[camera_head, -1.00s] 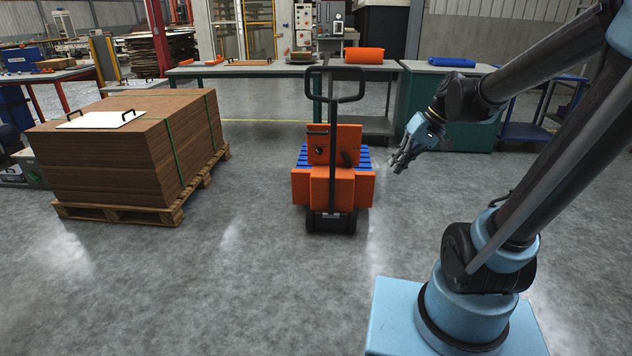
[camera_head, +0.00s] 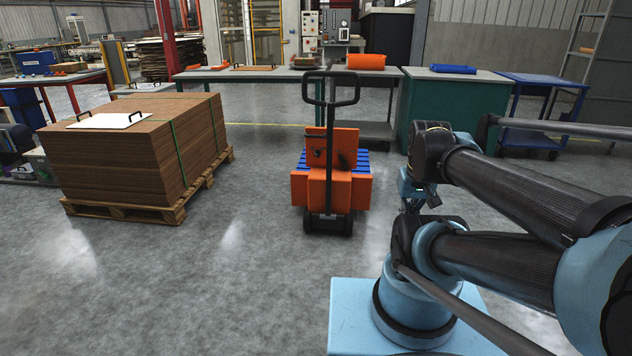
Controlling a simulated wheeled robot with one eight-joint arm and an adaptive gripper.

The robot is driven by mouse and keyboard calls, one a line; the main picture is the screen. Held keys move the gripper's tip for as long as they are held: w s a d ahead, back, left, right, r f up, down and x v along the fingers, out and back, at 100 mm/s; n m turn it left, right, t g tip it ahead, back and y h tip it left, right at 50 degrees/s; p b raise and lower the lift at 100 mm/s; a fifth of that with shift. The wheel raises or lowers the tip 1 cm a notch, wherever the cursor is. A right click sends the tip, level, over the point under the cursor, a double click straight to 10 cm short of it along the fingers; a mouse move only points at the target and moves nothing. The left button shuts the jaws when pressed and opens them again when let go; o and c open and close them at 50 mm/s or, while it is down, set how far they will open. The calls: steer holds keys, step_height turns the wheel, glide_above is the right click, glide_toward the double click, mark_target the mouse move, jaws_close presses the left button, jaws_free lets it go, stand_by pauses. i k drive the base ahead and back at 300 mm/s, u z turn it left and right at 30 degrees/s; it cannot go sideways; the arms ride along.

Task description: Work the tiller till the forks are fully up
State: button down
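An orange pallet jack (camera_head: 330,188) stands upright on the floor at the picture's middle, its back to me. Its black tiller (camera_head: 331,92) stands upright, with a loop handle at the top. Blue slats (camera_head: 362,161) show behind the orange body; the forks are mostly hidden, so their height cannot be told. My gripper (camera_head: 411,206) is to the right of the jack, apart from it and lower than the tiller handle. It is mostly hidden behind my arm, and its fingers cannot be made out.
A stack of brown boards (camera_head: 130,146) on a wooden pallet (camera_head: 178,212) stands to the left. Workbenches (camera_head: 240,73), a green cabinet (camera_head: 436,105) and a blue cart (camera_head: 540,112) line the back. The floor between stack and jack is clear.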

mark_target(327, 215)
steer(key=z, duration=0.25)
steer(key=i, duration=1.1)
steer(key=u, duration=0.25)
